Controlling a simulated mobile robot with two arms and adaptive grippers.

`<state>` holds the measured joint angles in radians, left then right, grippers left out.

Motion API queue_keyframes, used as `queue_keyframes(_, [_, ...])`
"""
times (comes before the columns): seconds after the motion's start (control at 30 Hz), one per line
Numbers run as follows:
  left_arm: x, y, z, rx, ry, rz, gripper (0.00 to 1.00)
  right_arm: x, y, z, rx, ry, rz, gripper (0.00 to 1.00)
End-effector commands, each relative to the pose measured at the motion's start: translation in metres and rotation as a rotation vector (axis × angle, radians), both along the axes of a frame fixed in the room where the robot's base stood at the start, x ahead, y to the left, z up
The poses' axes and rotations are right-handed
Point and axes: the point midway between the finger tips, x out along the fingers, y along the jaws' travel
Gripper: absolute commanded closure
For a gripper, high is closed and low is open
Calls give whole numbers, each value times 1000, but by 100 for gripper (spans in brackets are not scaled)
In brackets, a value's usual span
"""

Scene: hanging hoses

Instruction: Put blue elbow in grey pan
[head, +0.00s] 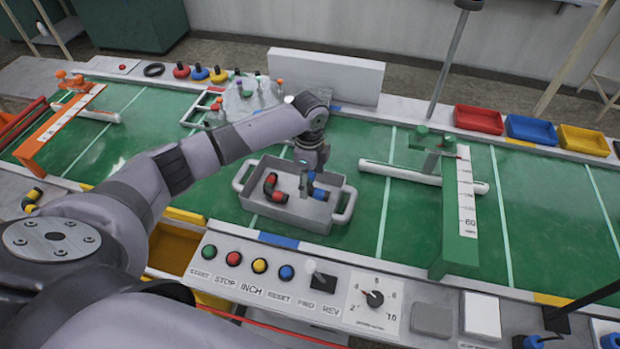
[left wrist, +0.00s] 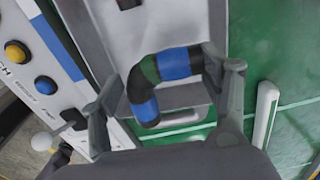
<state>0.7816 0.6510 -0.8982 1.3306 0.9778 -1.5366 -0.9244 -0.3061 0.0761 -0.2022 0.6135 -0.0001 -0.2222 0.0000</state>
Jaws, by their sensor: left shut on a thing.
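The blue elbow (head: 319,191) is a bent black pipe piece with blue bands. It is at the right end of the grey pan (head: 300,216), and I cannot tell whether it touches the pan floor. My left gripper (head: 311,184) points down there, shut on the blue elbow. In the left wrist view the blue elbow (left wrist: 174,65) is between the fingers of my left gripper (left wrist: 165,95), over the end of the grey pan (left wrist: 185,22). My right gripper is not in view.
A red-banded elbow (head: 271,189) lies in the pan's left part. A green gauge stand (head: 460,205) with a white tube stands to the right. A button panel (head: 260,275) runs along the front. Red, blue and yellow trays (head: 530,129) sit at the back right.

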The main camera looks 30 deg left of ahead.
Motion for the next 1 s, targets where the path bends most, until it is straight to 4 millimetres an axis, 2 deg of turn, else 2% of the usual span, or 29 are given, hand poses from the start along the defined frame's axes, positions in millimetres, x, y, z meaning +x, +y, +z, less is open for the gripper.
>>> queue_keyframes(0.03, [0, 0, -9, 0, 0, 0, 58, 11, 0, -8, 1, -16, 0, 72])
queue_keyframes(0.1, [0, 0, -14, -1, 1, 1, 58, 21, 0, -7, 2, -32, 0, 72])
queue_keyframes(0.2, [0, 0, -24, -1, 1, 1, 58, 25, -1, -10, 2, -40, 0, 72])
queue_keyframes(0.6, [0, -1, -61, -2, 1, 1, 58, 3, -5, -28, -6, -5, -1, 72])
queue_keyframes(1.0, [0, 0, -66, -2, 0, 1, 58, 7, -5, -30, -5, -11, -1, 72])
